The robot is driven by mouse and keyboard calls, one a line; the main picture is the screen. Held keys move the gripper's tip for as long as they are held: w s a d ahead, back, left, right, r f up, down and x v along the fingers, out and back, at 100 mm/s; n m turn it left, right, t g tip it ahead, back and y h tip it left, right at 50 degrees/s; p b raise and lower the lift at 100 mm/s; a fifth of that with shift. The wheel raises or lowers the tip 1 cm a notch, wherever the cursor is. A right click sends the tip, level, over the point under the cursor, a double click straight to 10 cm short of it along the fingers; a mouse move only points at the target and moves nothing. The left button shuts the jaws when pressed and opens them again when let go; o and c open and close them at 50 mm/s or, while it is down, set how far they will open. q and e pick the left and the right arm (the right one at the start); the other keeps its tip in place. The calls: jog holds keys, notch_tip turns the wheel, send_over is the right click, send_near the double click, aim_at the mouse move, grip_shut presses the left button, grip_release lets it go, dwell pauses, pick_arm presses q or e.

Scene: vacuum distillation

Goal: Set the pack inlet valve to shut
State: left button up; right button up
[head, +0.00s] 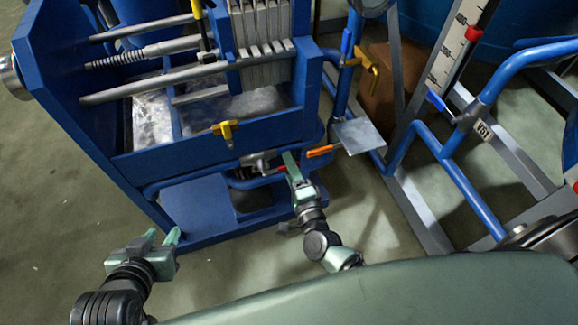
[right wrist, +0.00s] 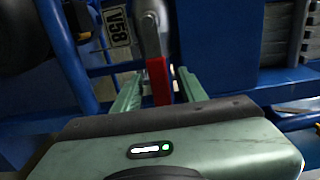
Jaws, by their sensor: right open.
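A valve with a red lever handle (right wrist: 158,80) shows in the right wrist view. Its grey body (right wrist: 150,28) is above the lever, beside a tag reading V58 (right wrist: 117,26). In the head view the red lever (head: 273,171) is a small strip by the blue press's lower pipe. My right gripper (head: 286,164) is at this lever. In the right wrist view its fingers (right wrist: 159,77) are apart, one on each side of the red lever; contact is not clear. My left gripper (head: 161,234) is open and empty at lower left. No label names the pack inlet valve.
The blue filter press (head: 215,145) fills the upper left. A yellow-handled valve (head: 224,130) is above the red lever; an orange-handled one (head: 320,151) is right of it beside a grey plate (head: 359,135). Blue pipes (head: 455,180) and valve V51 (head: 482,129) stand at right.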

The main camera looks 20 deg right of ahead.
jog(key=shift+w, duration=0.1)
grip_shut()
dwell(1.4)
